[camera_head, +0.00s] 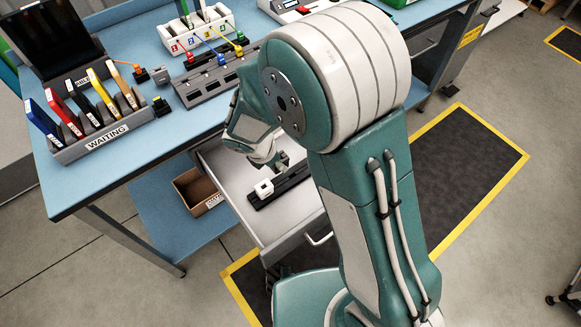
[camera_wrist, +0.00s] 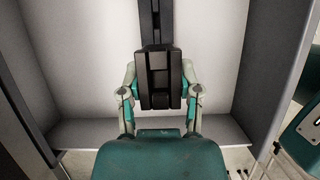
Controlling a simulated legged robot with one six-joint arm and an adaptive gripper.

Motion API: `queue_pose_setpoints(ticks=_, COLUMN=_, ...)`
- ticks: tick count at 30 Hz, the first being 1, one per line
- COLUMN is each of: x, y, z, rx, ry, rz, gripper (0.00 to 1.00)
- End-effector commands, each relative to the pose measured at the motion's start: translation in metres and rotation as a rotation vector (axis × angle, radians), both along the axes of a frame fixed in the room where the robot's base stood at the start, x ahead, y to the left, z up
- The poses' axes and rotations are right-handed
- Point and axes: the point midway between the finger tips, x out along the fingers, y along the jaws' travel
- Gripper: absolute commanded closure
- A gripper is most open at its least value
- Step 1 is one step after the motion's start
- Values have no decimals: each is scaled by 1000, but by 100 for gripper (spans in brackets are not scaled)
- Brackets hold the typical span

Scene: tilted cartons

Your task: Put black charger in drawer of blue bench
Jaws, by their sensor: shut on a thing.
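The blue bench (camera_head: 160,165) has its drawer (camera_head: 237,182) pulled open, with a light grey inside. My gripper (camera_head: 268,158) is over the drawer, pointing down into it. In the wrist view my gripper (camera_wrist: 161,98) is shut on the black charger (camera_wrist: 160,82), a dark block between the two fingers. The charger is over or in the drawer; whether it touches the bottom I cannot tell. In the head view my arm and gripper hide most of it.
A black holder strip (camera_head: 292,180) lies in the drawer, with a white block (camera_head: 263,188) at its near end. A cardboard box (camera_head: 197,190) sits on the shelf below. A WAITING rack (camera_head: 100,135) and a grey slotted holder (camera_head: 213,83) stand on the bench top.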

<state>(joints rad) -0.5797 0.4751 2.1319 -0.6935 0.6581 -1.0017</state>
Motion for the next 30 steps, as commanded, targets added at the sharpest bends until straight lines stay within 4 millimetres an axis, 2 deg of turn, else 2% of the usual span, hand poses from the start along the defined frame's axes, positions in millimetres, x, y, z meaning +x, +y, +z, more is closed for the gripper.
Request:
queue_pose_setpoints(ticks=3, x=11, y=-16, z=-23, rx=0, ry=5, rz=-2, gripper=100)
queue_pose_setpoints(ticks=7, x=21, y=-29, z=-40, rx=4, ry=4, rz=-3, gripper=100)
queue_pose_setpoints(ticks=13, x=30, y=-38, z=-55, rx=5, ry=1, rz=-2, gripper=100)
queue_pose_setpoints(ticks=18, x=31, y=-37, z=-81, rx=0, ry=4, rz=2, gripper=100)
queue_pose_setpoints(ticks=21, x=31, y=-36, z=-87, rx=2, ry=1, rz=1, gripper=100)
queue_pose_setpoints(ticks=27, x=31, y=-36, z=-87, rx=4, ry=-1, rz=0, gripper=100)
queue_pose_setpoints(ticks=28, x=31, y=-37, z=-87, rx=5, ry=0, rz=0, gripper=42)
queue_pose_setpoints(ticks=29, x=31, y=-37, z=-87, rx=5, ry=0, rz=0, gripper=29)
queue_pose_setpoints(ticks=30, x=31, y=-37, z=-87, rx=6, ry=0, rz=0, gripper=21)
